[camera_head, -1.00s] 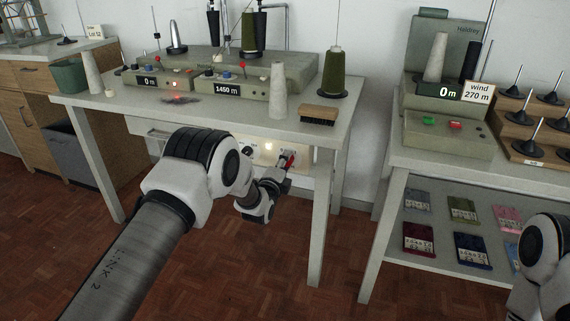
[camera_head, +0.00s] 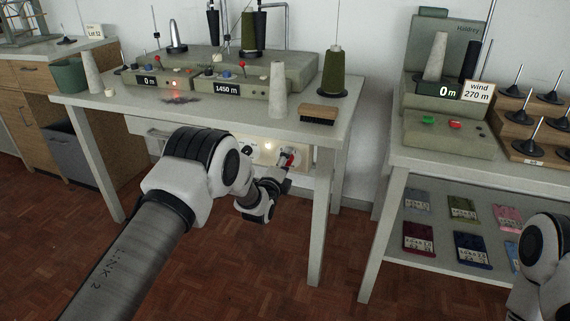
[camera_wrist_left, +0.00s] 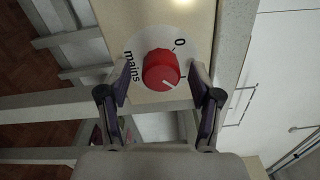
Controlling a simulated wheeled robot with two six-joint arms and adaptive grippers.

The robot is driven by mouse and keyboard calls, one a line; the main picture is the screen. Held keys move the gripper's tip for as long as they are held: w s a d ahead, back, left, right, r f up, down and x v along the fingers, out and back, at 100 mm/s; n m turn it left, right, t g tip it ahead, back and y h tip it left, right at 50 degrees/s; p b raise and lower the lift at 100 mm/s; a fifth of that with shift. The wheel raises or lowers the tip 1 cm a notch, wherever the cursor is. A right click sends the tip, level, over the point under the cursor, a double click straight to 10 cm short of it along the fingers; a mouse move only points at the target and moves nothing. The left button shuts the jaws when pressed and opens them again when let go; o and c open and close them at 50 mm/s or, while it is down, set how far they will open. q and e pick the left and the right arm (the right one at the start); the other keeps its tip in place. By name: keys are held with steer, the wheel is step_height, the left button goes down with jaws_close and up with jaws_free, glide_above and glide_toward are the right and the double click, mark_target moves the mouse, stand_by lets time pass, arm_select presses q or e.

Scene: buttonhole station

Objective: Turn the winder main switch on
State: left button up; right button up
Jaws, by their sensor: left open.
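The main switch is a round red knob (camera_wrist_left: 161,70) on a pale plate marked "mains", with "0" beside it. Its white pointer line points to the lower right in the wrist view, away from the "0" and roughly towards the other mark. In the head view the red knob (camera_head: 291,159) shows small under the left table's top, partly hidden by my gripper. My left gripper (camera_wrist_left: 160,90) is open, its two fingers on either side of the knob; I cannot tell whether they touch it. It also shows in the head view (camera_head: 281,168). My right gripper is out of view.
The left table (camera_head: 250,116) carries grey-green winding machines (camera_head: 240,70), cones and a brush (camera_head: 319,114). A lit lamp (camera_head: 269,146) is beside the knob. A right table (camera_head: 400,165) holds another machine (camera_head: 447,130). Table legs (camera_head: 319,225) stand close to my left arm.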

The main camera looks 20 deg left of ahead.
arm_select(q)
steer(key=s, duration=1.2)
steer(key=shift+a, duration=0.2)
steer(key=shift+f, duration=0.15)
